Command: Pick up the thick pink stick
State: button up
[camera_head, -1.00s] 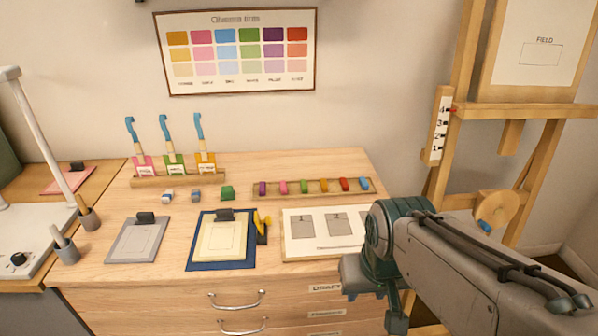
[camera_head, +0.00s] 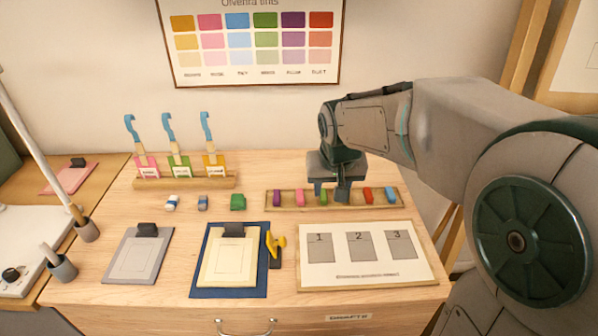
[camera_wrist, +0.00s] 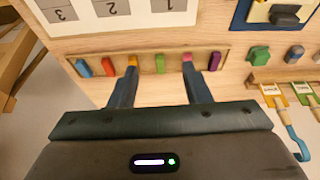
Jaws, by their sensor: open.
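The pink stick (camera_head: 300,197) lies in a wooden tray (camera_head: 290,208) on the table, between a purple stick and a green one. The wrist view shows the pink stick (camera_wrist: 187,58) partly covered by the right finger. My gripper (camera_head: 331,192) is open and empty over the tray's middle. In the wrist view my gripper (camera_wrist: 161,75) has its fingers apart, with the green stick (camera_wrist: 160,63) seen between them. The left finger partly covers the orange stick (camera_wrist: 132,60). I cannot tell whether the fingers touch anything.
Purple (camera_head: 277,198), red (camera_head: 368,194) and blue (camera_head: 391,195) sticks share the tray. A numbered board (camera_head: 367,277) lies in front. A green block (camera_head: 237,202) stands left of the tray. A brush rack (camera_head: 184,182) stands at the back left.

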send_near(300, 195)
jog(key=shift+w+a+f+t+p, duration=0.15)
jog(key=shift+w+f+p, duration=0.25)
jog(key=shift+f, duration=0.2)
jog(key=shift+w+a+f+t+p, duration=0.15)
jog(key=shift+w+f+p, duration=0.15)
jog(key=shift+f+p, duration=0.25)
jog(key=shift+s+d+p+x, duration=0.1)
jog(key=shift+p+x, duration=0.1)
jog(key=shift+x, duration=0.8)
jog(key=shift+s+d+p+x, duration=0.1)
jog(key=shift+d+p+x, duration=0.05)
jog(key=shift+x, duration=0.8)
jog(key=shift+s+d+p+x, duration=0.1)
jog(key=shift+s+p+x, duration=0.1)
jog(key=shift+x, duration=0.8)
jog(key=shift+f, duration=0.15)
grip_shut()
